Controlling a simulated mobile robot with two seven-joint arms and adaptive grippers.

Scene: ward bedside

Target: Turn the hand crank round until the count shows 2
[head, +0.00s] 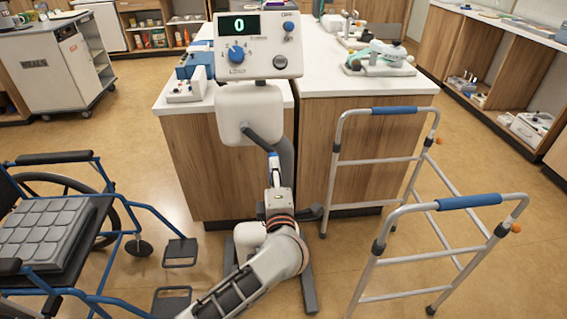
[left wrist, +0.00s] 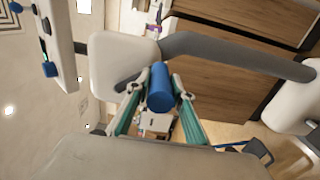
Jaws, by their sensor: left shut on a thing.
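The console (head: 257,45) stands upright, with a green count of 0 on its dark display (head: 239,25). A white rounded housing (head: 248,113) sits below it and also shows in the left wrist view (left wrist: 118,62). The crank's blue handle (left wrist: 160,90) shows between the fingers of my left gripper (left wrist: 161,104). In the head view my left gripper (head: 273,166) is below and right of the housing, shut on the handle, which is mostly hidden there. The crank arm's joint to the handle is hard to make out. My right gripper is in neither view.
A wheelchair (head: 52,158) stands at the left and a walking frame (head: 395,111) at the right, both close to my arm. A wood-sided cabinet (head: 180,165) is behind the console. A white trolley (head: 42,70) stands back left.

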